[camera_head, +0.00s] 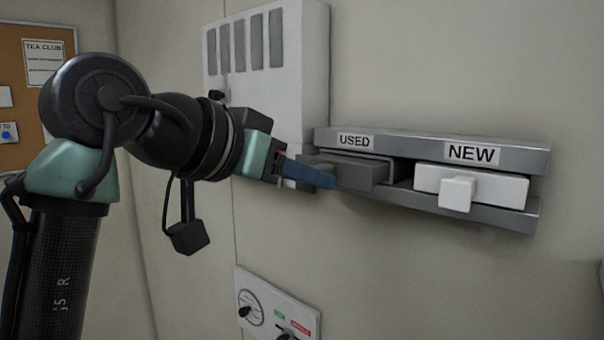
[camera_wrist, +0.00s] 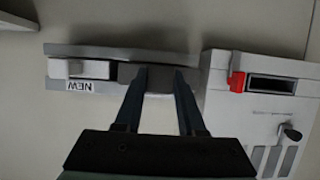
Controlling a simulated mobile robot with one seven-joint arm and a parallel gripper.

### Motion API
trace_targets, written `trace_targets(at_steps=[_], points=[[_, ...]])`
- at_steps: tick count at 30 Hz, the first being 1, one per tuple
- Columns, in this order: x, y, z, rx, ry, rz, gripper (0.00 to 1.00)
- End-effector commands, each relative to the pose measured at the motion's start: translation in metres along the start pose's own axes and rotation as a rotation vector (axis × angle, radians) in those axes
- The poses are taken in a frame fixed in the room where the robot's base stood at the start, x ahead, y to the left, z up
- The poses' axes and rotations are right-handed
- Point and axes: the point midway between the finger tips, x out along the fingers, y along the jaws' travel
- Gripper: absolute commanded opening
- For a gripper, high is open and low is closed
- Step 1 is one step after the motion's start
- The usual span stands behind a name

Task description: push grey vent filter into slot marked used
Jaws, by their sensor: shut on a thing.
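The grey vent filter (camera_head: 368,174) is a block at the left slot of the metal rack (camera_head: 500,152), under the USED label (camera_head: 354,141). It juts out of the slot front, and how deep it sits I cannot tell. My gripper (camera_head: 318,172) is shut on its handle, coming from the left. In the wrist view, the fingers (camera_wrist: 160,74) reach to the grey filter (camera_wrist: 130,73), which they partly hide. A white filter (camera_head: 490,187) with a square knob sits in the slot under the NEW label (camera_head: 472,154).
A white wall cabinet (camera_head: 235,85) stands left of the rack, close to my gripper. In the wrist view it has a red piece (camera_wrist: 236,82) and a dark knob. A small panel (camera_head: 275,305) is lower on the wall. A corkboard (camera_head: 25,110) hangs far left.

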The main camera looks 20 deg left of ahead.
Motion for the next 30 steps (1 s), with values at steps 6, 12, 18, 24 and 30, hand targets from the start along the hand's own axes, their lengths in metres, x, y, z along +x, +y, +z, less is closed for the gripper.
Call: trace_targets(at_steps=[6,12,18,24,30], points=[[0.0033,0.0003,-0.0018,0.000,0.001,0.001,0.00],[0.0060,0.0001,-0.0028,0.000,0.000,0.000,0.00],[0.0086,0.0000,-0.0039,0.000,0.000,-0.001,0.00],[0.0099,-0.0001,-0.0041,0.000,0.000,-0.001,0.00],[0.0099,0.0000,-0.0041,0.000,0.000,-0.001,0.00]])
